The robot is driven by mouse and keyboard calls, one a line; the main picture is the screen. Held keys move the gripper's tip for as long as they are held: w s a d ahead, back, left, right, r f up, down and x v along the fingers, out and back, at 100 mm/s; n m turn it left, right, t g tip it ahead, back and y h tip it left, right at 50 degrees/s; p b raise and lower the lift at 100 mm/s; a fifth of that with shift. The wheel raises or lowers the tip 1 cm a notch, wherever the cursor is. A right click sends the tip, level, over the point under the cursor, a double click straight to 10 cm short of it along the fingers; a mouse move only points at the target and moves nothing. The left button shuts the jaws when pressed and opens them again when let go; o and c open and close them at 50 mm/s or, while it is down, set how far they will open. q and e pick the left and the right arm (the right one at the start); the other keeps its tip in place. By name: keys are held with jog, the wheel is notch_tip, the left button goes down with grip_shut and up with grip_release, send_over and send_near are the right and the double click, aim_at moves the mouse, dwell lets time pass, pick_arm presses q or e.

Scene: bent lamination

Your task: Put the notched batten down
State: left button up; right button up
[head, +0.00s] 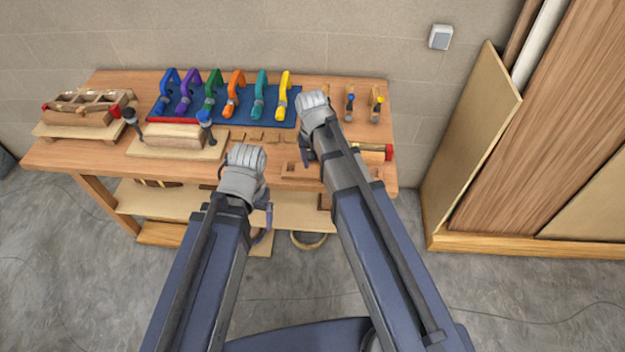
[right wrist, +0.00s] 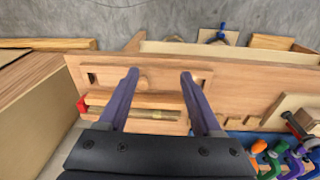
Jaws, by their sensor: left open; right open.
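My right gripper (head: 307,152) is over the right part of the workbench (head: 60,155). In the right wrist view its two fingers (right wrist: 160,74) stand wide apart with nothing gripped. A wooden piece with notch-like cut-outs (head: 292,171) lies at the bench's front edge below it, partly hidden by my right arm. In the right wrist view a wooden strip (right wrist: 150,98) lies between and below the fingers; I cannot tell for sure which piece is the notched batten. My left gripper (head: 264,220) is open and empty in front of the bench edge.
Several coloured clamps (head: 235,92) stand on a blue mat at the back. A clamped wood block (head: 172,135) and a wooden form (head: 85,107) are at the left. A red-ended tool (head: 376,152) lies at the right. Boards (head: 468,140) lean on the wall.

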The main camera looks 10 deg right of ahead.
jog(key=s+a+n, duration=0.3)
jog(key=s, duration=0.4)
jog(key=s+a+n, duration=0.4)
jog(key=s, duration=0.4)
jog(key=shift+s+a+n+g, duration=0.25)
jog(key=shift+s+n+g, duration=0.05)
jog(key=shift+g, duration=0.1)
